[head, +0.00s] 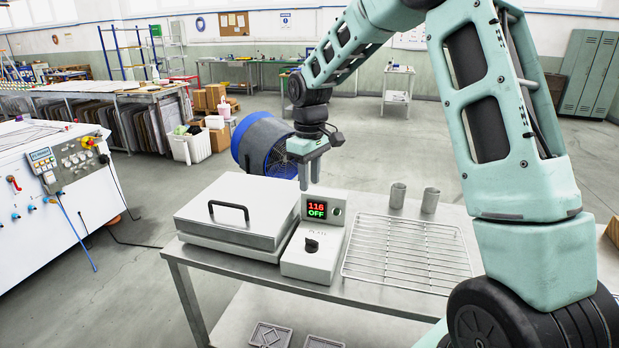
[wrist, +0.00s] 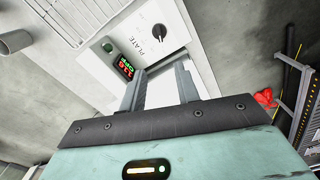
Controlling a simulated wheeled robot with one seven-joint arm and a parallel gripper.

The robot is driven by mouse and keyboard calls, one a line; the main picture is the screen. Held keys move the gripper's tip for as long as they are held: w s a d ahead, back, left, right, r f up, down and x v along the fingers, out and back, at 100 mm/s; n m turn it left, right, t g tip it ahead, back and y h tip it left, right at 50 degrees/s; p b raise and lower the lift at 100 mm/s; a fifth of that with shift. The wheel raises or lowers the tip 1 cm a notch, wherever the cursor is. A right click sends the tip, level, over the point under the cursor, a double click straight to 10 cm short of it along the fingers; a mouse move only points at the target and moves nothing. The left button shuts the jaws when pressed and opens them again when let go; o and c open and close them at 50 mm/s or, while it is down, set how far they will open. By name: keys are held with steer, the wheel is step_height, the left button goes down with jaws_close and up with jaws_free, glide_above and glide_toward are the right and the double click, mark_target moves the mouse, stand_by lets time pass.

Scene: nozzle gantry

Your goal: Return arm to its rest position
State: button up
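My gripper (head: 309,178) hangs fingers down above the bench, near the back of the control box (head: 313,258). It is open, and nothing shows between its fingers. In the wrist view my gripper (wrist: 161,75) has its two fingers apart, with the control box (wrist: 172,55) beyond them. The arm is raised and reaches forward from the right side of the head view. The box has a dark knob (head: 311,245) and a display (head: 316,209) reading 116 in red and OFF in green.
A closed metal lid with a black handle (head: 229,209) sits left of the control box. A wire rack (head: 407,255) and two grey cups (head: 397,195) (head: 430,200) stand to its right. A blue-rimmed fan (head: 265,145) stands on the floor behind the bench.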

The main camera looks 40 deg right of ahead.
stand_by(0.4)
steer(key=s+a+r+n, duration=0.1)
steer(key=s+a, duration=0.4)
steer(key=a, duration=0.4)
steer(key=s+a+n, duration=0.1)
steer(key=s+a, duration=0.4)
steer(key=a, duration=0.4)
steer(key=s+a+n, duration=0.1)
steer(key=s+a, duration=0.3)
steer(key=s, duration=0.7)
steer(key=s+a+f+n, duration=0.1)
steer(key=s+a, duration=0.3)
steer(key=s, duration=0.6)
steer(key=shift+s+a+f+y, duration=0.15)
steer(key=shift+s+f+y, duration=0.05)
steer(key=shift+s+y, duration=0.15)
steer(key=shift+o, duration=0.2)
